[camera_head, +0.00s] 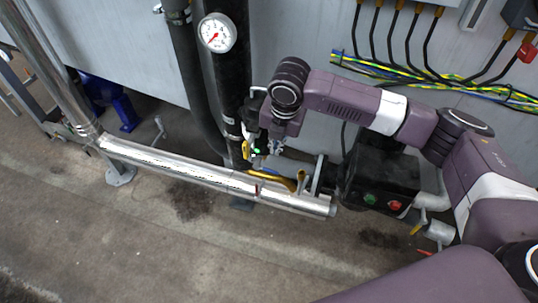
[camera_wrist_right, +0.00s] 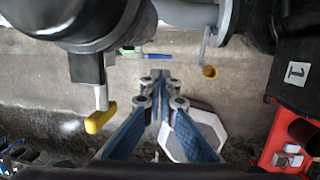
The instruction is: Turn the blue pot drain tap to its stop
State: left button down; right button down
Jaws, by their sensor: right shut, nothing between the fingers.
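My right gripper (camera_head: 262,148) points down beside the thick black vertical pipe, above the silver pipe. In the right wrist view its blue-grey fingers (camera_wrist_right: 159,78) are closed together and hold nothing. A small blue lever (camera_wrist_right: 155,57), which looks like the drain tap handle, lies across just beyond the fingertips in that view. It sits on a thin pipe with a green part at its left end. I see a gap between lever and fingertips in the picture, but cannot tell whether they touch. My left gripper is out of view.
A yellow-ended handle (camera_wrist_right: 100,118) hangs left of the fingers, and a yellow-capped rod (camera_wrist_right: 210,72) is to the right. The silver pipe (camera_head: 170,162) runs low across the floor. A black box with buttons (camera_head: 385,185) stands right of the gripper. Open floor lies in front.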

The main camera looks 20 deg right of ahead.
aim_at(274, 173)
jog(key=x, duration=0.7)
jog(key=p+x, duration=0.1)
jog(key=x, duration=0.3)
jog(key=shift+s+a+f, duration=0.1)
jog(key=shift+s+f, duration=0.15)
jog(key=shift+f, duration=0.15)
jog(key=shift+w+f, duration=0.2)
jog(key=shift+f, duration=0.25)
jog(key=shift+s+f+y, duration=0.15)
jog(key=shift+y, duration=0.25)
jog(key=shift+f+t, duration=0.15)
jog(key=shift+t, duration=0.25)
jog(key=shift+s+d+f+t+y, duration=0.1)
jog(key=shift+d+f+t+y, duration=0.15)
jog(key=shift+f+t+y, duration=0.5)
jog(key=shift+f+g+b, duration=0.25)
jog(key=shift+f+b, duration=0.15)
jog(key=shift+f, duration=0.85)
jog(key=shift+a, duration=0.1)
